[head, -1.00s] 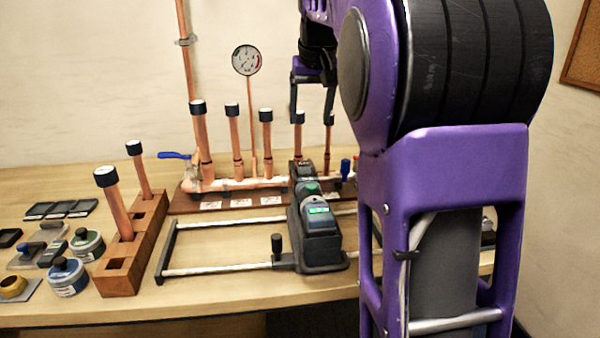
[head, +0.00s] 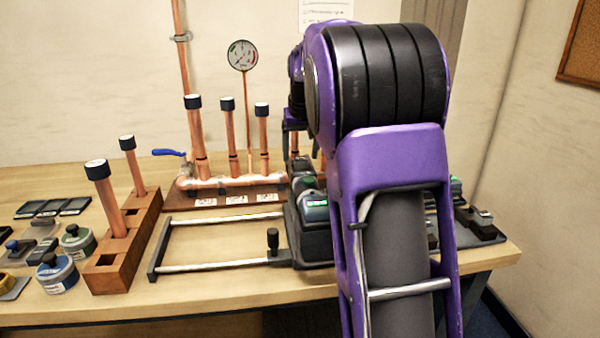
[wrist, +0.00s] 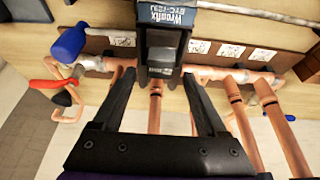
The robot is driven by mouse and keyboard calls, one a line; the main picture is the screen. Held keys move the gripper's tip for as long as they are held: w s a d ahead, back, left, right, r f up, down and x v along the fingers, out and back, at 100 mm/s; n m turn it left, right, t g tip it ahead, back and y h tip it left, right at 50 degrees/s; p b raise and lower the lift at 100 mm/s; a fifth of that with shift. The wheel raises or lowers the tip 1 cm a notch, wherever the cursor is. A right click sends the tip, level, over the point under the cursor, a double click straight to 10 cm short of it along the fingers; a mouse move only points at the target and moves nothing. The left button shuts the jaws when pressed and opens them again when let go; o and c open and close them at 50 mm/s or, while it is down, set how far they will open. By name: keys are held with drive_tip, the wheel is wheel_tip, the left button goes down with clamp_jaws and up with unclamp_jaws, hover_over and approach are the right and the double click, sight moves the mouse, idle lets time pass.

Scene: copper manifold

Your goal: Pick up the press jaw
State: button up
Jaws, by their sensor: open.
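The dark press tool (head: 312,232) sits on a metal rail frame in the head view, partly behind my arm. In the wrist view its labelled body (wrist: 165,20) and blunt grey nose (wrist: 162,60) lie between my two black fingers. My gripper (wrist: 158,78) is open and empty, its fingertips on either side of the nose; I cannot tell whether they touch it. In the head view my gripper is mostly hidden behind my arm. I cannot make out for sure which part is the press jaw; small dark metal pieces (head: 482,224) lie at the table's right end.
The copper manifold (head: 235,182) with upright capped pipes and a gauge (head: 242,55) stands behind the tool. A blue-capped piece (wrist: 70,43) is left in the wrist view. A wooden pipe block (head: 130,245) and tins (head: 57,275) are at left. Table shows bare inside the rail frame (head: 215,265).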

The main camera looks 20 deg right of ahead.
drive_tip(key=shift+w+d+f, duration=0.1)
drive_tip(key=shift+f, duration=0.2)
clamp_jaws()
drive_tip(key=shift+r, duration=0.1)
drive_tip(key=shift+r, duration=0.15)
